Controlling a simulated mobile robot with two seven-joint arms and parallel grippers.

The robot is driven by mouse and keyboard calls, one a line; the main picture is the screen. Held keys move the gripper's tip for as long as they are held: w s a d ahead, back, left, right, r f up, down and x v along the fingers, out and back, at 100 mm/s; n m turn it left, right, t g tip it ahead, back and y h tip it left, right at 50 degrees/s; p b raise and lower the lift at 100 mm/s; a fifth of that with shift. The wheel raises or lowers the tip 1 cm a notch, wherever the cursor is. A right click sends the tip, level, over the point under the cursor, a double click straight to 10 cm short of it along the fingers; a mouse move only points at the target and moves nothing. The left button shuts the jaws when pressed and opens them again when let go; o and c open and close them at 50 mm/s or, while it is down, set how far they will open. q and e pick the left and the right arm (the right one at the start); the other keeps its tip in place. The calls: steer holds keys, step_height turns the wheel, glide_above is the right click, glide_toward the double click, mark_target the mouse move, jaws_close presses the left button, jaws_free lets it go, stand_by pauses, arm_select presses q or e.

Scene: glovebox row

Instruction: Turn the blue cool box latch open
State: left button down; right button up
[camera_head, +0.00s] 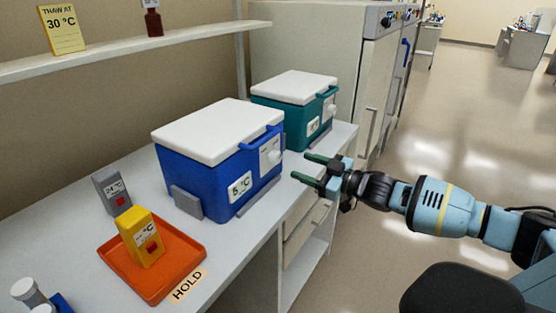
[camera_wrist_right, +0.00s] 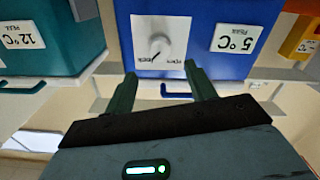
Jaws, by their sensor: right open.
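The blue cool box (camera_head: 205,183) stands on the white bench with its white lid shut and a 5 °C label on its front. Its latch (camera_head: 274,155) is a pale round knob on a white plate, right of the label. In the right wrist view the picture is upside down, and the latch (camera_wrist_right: 160,46) shows a dark pointer line; the plate's words are too small to read surely. My right gripper (camera_head: 303,167) is open and empty, in front of the latch and apart from it. Its two fingers (camera_wrist_right: 161,76) point toward the plate. My left gripper is not in view.
A teal cool box (camera_head: 292,102) with a 12 °C label stands behind the blue one. An orange tray (camera_head: 187,246) with a yellow timer-like block (camera_head: 140,237) lies nearer, beside a grey block (camera_head: 111,190).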

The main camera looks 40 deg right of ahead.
mark_target(279, 158)
steer(key=shift+x, duration=3.9)
steer(key=c, duration=1)
